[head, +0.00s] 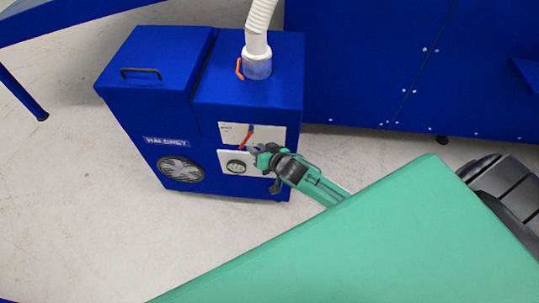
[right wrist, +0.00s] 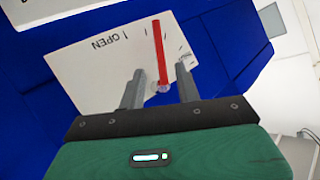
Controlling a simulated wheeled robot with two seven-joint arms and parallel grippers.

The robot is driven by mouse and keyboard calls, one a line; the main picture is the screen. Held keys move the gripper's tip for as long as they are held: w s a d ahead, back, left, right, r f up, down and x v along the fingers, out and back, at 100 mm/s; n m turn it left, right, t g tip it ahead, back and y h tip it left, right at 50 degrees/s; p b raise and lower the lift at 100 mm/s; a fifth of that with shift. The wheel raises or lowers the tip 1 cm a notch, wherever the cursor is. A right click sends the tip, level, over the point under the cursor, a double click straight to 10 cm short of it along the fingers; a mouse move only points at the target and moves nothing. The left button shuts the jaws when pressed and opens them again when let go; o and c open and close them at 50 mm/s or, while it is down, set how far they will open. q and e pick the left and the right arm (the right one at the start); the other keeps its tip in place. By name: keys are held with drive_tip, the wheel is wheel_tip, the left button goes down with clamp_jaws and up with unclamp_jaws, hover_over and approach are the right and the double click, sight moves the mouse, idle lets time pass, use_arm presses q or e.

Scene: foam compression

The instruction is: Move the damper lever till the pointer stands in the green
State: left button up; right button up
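A blue machine (head: 225,100) carries a white plate (head: 270,133) with a red lever (head: 246,138) on its front. In the right wrist view the red lever (right wrist: 159,50) stands nearly upright on the white plate (right wrist: 105,65), which is marked OPEN at left. A round gauge (head: 236,167) sits on a white panel below the lever; its pointer and any green zone are too small to read. My right gripper (head: 257,149) is at the plate, its fingers (right wrist: 160,70) open on either side of the lever, with a gap visible. My left gripper is not in view.
A white hose (head: 260,20) enters a collar on the machine top, with a small orange handle (head: 239,68) beside it. A round vent grille (head: 181,169) is left of the gauge. A large blue cabinet (head: 390,60) stands close on the right. The floor (head: 90,200) at left is clear.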

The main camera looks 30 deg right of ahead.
drive_tip(key=v, duration=0.7)
drive_tip(key=shift+s, duration=0.1)
